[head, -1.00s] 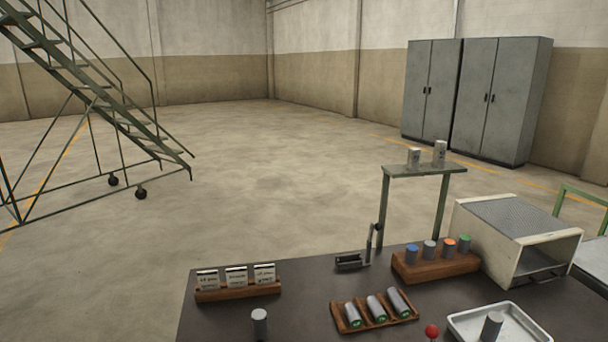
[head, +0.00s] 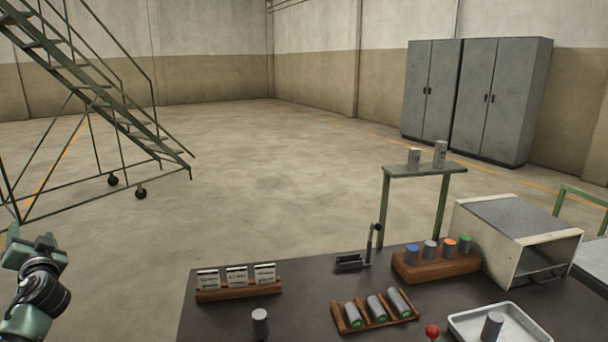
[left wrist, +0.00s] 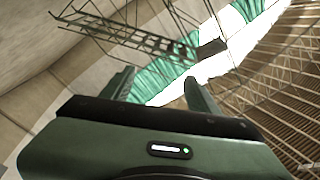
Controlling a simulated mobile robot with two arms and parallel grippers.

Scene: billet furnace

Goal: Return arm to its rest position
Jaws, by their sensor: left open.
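My left gripper (head: 34,250) and wrist show at the lower left edge of the head view. They are raised over open floor, left of the dark table (head: 225,318) and apart from it. In the left wrist view the two fingers of my left gripper (left wrist: 156,88) stand apart with nothing between them. Beyond them are a wall, metal stair framing and bright green-and-white areas. My right gripper is in neither view.
The table holds a card rack (head: 238,290), a cylinder rack (head: 376,312), a block of coloured-top cylinders (head: 436,266), a furnace box (head: 515,240), a metal tray (head: 470,314) and a lone grey cylinder (head: 260,322). Rolling stairs (head: 95,95) stand at left. The floor between is clear.

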